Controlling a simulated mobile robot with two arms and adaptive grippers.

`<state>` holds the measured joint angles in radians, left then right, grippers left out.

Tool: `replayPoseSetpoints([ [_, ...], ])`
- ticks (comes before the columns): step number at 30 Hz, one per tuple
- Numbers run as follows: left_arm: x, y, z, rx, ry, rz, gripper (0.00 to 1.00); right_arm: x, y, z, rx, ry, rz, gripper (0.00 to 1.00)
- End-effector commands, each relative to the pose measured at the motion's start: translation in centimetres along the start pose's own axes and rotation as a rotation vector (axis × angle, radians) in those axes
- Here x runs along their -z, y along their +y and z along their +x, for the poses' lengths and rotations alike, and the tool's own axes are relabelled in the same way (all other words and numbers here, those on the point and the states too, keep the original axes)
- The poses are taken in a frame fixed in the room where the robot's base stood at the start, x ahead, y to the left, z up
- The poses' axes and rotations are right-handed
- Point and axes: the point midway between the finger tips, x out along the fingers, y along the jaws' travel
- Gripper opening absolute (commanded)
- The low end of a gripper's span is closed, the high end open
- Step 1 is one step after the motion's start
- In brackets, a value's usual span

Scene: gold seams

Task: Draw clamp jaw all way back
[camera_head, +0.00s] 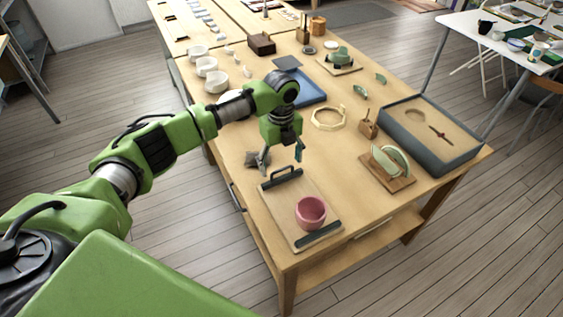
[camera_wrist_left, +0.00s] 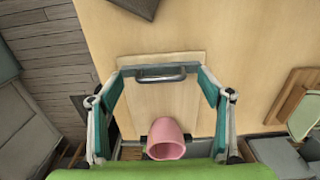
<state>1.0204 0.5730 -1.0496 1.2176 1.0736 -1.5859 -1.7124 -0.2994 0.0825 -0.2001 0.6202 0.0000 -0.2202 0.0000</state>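The clamp is a light wooden board (camera_head: 291,219) near the front corner of the table, with a dark jaw bar (camera_head: 282,179) carrying a raised handle at its far end. A dark bar (camera_head: 318,235) lies across the near end. A pink cup (camera_head: 311,213) stands on the board close to the near bar, with a gap to the handled jaw. My left gripper (camera_head: 281,159) is open above the handled jaw. In the left wrist view the handle (camera_wrist_left: 162,73) lies between the spread fingers, which appear empty; contact cannot be told. My right gripper is out of view.
A small grey object (camera_head: 256,158) lies beside the gripper. To the right are a wooden stand with green-white shards (camera_head: 389,166), a sand tray (camera_head: 440,148) and an octagonal ring (camera_head: 328,118). White bowls (camera_head: 207,67) line the left edge.

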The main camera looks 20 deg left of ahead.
Motion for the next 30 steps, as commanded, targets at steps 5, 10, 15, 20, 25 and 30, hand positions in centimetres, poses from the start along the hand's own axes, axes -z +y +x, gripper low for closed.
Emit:
replayPoseSetpoints([
  [5,0.1,-0.1,-0.2,0.001,0.002,0.001,0.72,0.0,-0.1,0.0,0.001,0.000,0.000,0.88],
  [10,0.1,-0.1,-2.4,0.004,0.002,0.002,0.72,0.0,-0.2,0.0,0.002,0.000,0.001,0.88],
  [15,-0.1,-0.1,-6.1,0.004,-0.001,0.001,0.72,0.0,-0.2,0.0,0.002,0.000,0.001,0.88],
  [20,-0.1,-0.1,-9.2,0.003,0.001,0.001,0.72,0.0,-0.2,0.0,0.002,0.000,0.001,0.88],
  [25,-0.1,0.0,-11.3,0.000,0.001,0.000,0.72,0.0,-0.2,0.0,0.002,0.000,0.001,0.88],
  [30,-0.1,0.0,-11.9,0.000,0.001,0.000,0.72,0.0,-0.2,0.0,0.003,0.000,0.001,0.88],
])
